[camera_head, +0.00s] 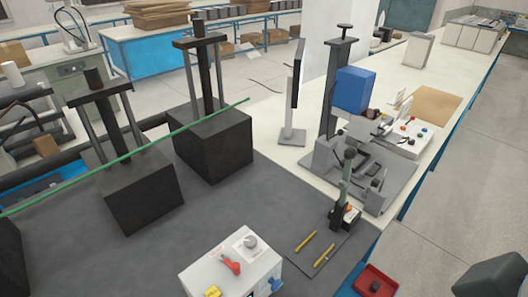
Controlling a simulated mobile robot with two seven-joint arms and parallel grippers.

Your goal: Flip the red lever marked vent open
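A red lever (232,265) sits on the top face of a white box (205,268) at the bottom centre of the head view. Its marking is too small to read, and I cannot tell its exact position. A grey round knob (250,241) on a pale plate is just behind and right of the lever. A yellow part (212,292) is at the near edge of the box, partly cut off by the frame. A blue part shows on the box's right side.
A grey mat (321,246) with two yellow pens lies right of the box. A red tray (376,283) is at the bottom right. A blue-headed machine (354,90) stands behind. Dark blocks (211,145) with posts and a green bar stand on the left.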

